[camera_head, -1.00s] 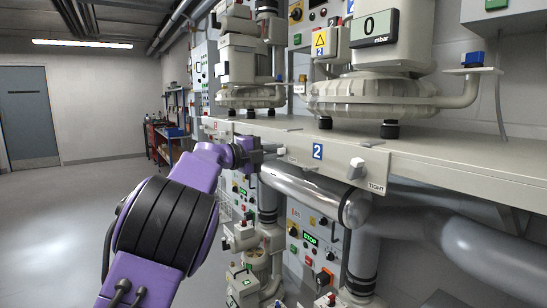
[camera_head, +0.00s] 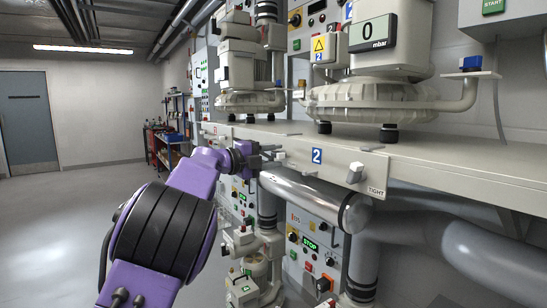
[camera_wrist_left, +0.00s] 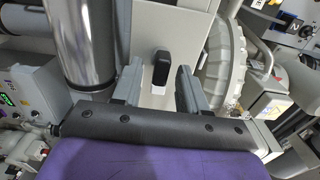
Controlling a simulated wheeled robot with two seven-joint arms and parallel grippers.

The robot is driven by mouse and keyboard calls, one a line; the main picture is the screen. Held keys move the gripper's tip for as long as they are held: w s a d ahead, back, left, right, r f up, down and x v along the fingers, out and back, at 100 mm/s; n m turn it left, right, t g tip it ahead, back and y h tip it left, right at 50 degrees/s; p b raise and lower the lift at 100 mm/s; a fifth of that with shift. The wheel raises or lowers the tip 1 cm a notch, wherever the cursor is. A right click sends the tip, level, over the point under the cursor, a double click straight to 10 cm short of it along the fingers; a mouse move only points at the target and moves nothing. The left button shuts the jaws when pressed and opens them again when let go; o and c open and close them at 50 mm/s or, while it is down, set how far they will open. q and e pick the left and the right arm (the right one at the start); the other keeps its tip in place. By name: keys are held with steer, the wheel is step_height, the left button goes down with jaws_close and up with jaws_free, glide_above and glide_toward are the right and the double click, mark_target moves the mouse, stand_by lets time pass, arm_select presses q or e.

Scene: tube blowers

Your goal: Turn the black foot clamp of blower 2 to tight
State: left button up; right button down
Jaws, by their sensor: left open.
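Blower 2 (camera_head: 372,95) stands on the shelf above a front plate marked with a blue 2 (camera_head: 316,156). The black foot clamp (camera_wrist_left: 163,66) shows in the left wrist view as a short upright black handle with a white part below it. My left gripper (camera_wrist_left: 158,88) is open, with one finger to each side of the clamp's line; no contact is visible. In the head view my left gripper (camera_head: 262,158) is at the left part of the plate, and I cannot make out the black clamp there. My right gripper is not in view.
A pale clamp (camera_head: 355,172) sits at the plate's right, beside a TIGHT label (camera_head: 376,191). A metal pipe (camera_head: 305,195) runs below the plate. A neighbouring blower (camera_head: 248,75) stands further left. The floor at left is clear.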

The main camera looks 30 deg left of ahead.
arm_select(q)
steer(key=b+v, duration=0.2)
steer(key=v, duration=0.8)
steer(key=shift+s, duration=0.1)
